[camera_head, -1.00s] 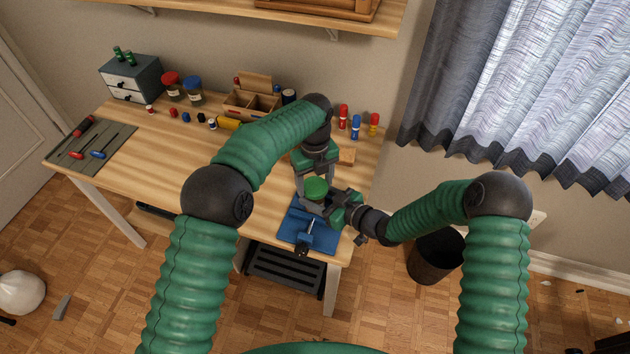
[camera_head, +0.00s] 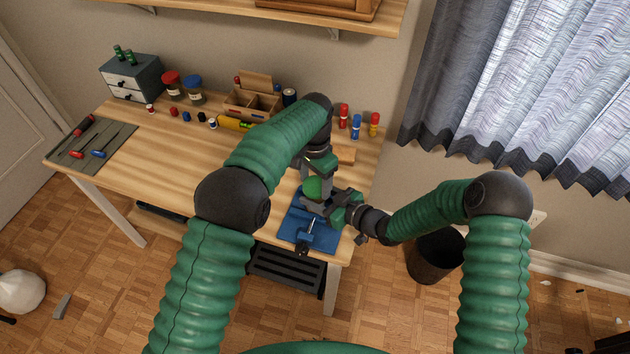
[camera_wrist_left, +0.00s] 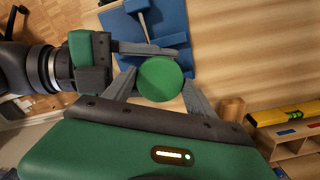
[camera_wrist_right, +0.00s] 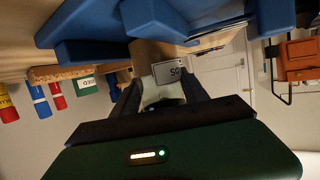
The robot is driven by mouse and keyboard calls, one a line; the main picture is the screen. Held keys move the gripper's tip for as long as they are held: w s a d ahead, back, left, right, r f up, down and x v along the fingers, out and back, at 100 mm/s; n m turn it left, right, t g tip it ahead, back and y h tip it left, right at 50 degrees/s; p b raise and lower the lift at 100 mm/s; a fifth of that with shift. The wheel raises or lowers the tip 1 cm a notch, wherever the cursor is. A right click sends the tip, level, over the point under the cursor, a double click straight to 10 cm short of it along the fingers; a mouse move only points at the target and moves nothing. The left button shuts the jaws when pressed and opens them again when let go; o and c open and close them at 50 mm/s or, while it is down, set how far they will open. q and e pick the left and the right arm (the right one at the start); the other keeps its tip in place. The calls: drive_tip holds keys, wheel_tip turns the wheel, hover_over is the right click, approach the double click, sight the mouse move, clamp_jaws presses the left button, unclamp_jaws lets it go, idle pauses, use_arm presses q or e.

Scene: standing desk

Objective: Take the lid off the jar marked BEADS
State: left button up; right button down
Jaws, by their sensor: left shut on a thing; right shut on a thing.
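A jar with a round green lid (camera_head: 313,187) is above the blue vise base (camera_head: 322,236) at the desk's front right. My right gripper (camera_head: 322,206) is shut on the jar's body from the right. In the right wrist view the pale jar (camera_wrist_right: 160,96) sits between its fingers, with part of an upside-down label (camera_wrist_right: 169,72) showing. The rest of the label is hidden. My left gripper (camera_head: 315,178) reaches in from above, shut on the lid. In the left wrist view the lid (camera_wrist_left: 160,79) lies between its fingertips. I cannot tell whether lid and jar are apart.
Jars with red (camera_head: 171,77) and blue (camera_head: 192,81) lids stand at the back left, beside a drawer box (camera_head: 133,79). A wooden organizer (camera_head: 250,103) and small bottles (camera_head: 356,125) line the back. A tool mat (camera_head: 92,143) lies left. The desk's middle is clear.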

use_arm(q)
drive_tip(key=n, duration=0.6)
drive_tip(key=shift+d+n, duration=0.2)
drive_tip(key=shift+n, duration=0.2)
use_arm(e)
drive_tip(key=shift+w+r, duration=0.1)
use_arm(q)
drive_tip(key=n, duration=0.9)
drive_tip(key=shift+r, duration=0.1)
drive_tip(key=n, duration=0.6)
drive_tip(key=shift+w, duration=0.1)
drive_tip(key=shift+d+r, duration=0.1)
drive_tip(key=shift+r, duration=0.1)
drive_tip(key=shift+r, duration=0.95)
use_arm(e)
drive_tip(key=shift+d, duration=0.1)
